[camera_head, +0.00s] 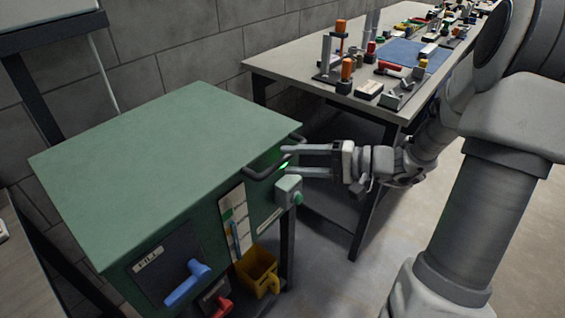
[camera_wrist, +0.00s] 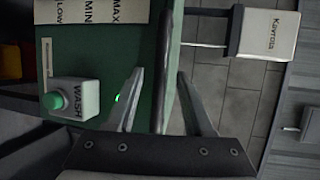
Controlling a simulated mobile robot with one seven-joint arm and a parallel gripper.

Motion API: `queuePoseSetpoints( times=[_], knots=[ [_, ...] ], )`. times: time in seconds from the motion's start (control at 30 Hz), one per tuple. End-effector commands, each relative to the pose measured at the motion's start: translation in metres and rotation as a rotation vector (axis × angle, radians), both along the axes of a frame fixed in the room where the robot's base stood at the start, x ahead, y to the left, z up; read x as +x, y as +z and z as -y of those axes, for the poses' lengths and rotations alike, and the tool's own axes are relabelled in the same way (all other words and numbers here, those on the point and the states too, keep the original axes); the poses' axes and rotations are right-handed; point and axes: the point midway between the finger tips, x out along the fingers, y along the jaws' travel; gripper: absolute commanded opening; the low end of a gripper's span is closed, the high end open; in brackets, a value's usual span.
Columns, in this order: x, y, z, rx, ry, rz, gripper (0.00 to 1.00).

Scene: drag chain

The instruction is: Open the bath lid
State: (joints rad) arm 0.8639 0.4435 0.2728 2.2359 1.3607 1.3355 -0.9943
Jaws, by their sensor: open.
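The bath is a green box with a flat green lid (camera_head: 165,140) lying shut on top. A dark bar handle (camera_head: 262,172) sticks out from the lid's front edge near its right end. My gripper (camera_head: 287,160) is open, its two fingers pointing left at the handle. In the wrist view, my gripper (camera_wrist: 162,88) has one finger on each side of the lid's edge and the dark bar, with nothing clamped. Whether a finger touches the handle I cannot tell.
A WASH box with a green button (camera_head: 298,197) sits just below my gripper. A blue FILL lever (camera_head: 188,283), red valve (camera_head: 221,305) and yellow bin (camera_head: 257,270) are on the bath's front. A workbench (camera_head: 290,62) with tools stands behind; open floor lies at right.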

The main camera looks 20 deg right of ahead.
Motion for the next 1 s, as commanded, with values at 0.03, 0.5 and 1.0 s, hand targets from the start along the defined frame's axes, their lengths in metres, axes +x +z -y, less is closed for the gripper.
queuePoseSetpoints(
  times=[0.03, 0.5, 1.0],
  knots=[
    [0.004, -0.003, -0.008, 0.001, 0.003, 0.000, 0.52],
    [0.016, -0.006, -0.026, 0.000, -0.001, 0.000, 0.52],
    [0.016, -0.006, -0.026, 0.000, -0.001, 0.000, 0.00]
  ],
)
